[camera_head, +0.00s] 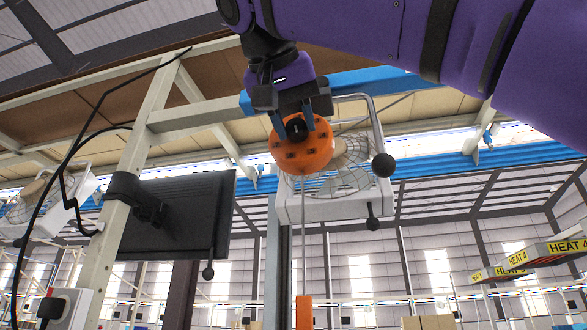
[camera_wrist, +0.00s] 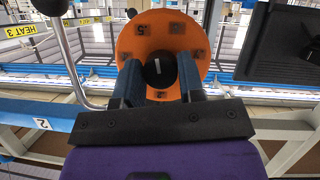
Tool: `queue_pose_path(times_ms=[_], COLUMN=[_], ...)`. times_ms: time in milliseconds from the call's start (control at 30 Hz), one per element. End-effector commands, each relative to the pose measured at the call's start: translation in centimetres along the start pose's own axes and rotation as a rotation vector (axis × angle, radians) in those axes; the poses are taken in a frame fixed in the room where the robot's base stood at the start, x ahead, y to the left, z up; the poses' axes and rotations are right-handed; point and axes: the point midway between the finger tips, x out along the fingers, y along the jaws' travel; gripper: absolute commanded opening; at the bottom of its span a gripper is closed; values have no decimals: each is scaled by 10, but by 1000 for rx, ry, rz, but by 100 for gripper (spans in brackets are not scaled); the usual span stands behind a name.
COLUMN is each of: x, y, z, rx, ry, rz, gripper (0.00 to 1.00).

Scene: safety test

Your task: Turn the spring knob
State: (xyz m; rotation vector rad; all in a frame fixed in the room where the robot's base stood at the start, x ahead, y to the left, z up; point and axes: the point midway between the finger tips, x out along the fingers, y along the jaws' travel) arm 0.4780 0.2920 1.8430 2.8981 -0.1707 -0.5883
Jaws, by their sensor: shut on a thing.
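The spring knob has an orange round body (camera_head: 303,157) with dark square marks and a black centre knob (camera_wrist: 158,70) carrying a white line. In the head view it hangs in the upper middle, above a thin vertical rod or cord. My gripper (camera_head: 296,128) reaches it from above, and its blue fingers stand on either side of the black centre knob. In the wrist view my gripper (camera_wrist: 160,76) is shut on that centre knob, with the orange face around the fingers. The white line stands nearly upright there.
A white-framed fan (camera_head: 345,196) is close behind the knob. A dark monitor (camera_head: 190,212) is mounted on a pale post (camera_head: 133,182) at left. A blue beam (camera_head: 375,80) crosses behind my gripper. An orange piece (camera_head: 304,312) is at the bottom. Yellow heat signs (camera_head: 567,246) are at right.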

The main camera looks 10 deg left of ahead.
Motion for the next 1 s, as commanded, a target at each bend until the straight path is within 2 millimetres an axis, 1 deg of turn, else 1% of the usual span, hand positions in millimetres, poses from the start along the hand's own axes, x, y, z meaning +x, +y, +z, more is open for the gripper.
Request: queue_pose_path(times_ms=[1000], x=[2], y=[2], z=[3], rx=[887], ry=[-1], rz=[-365], gripper=[12])
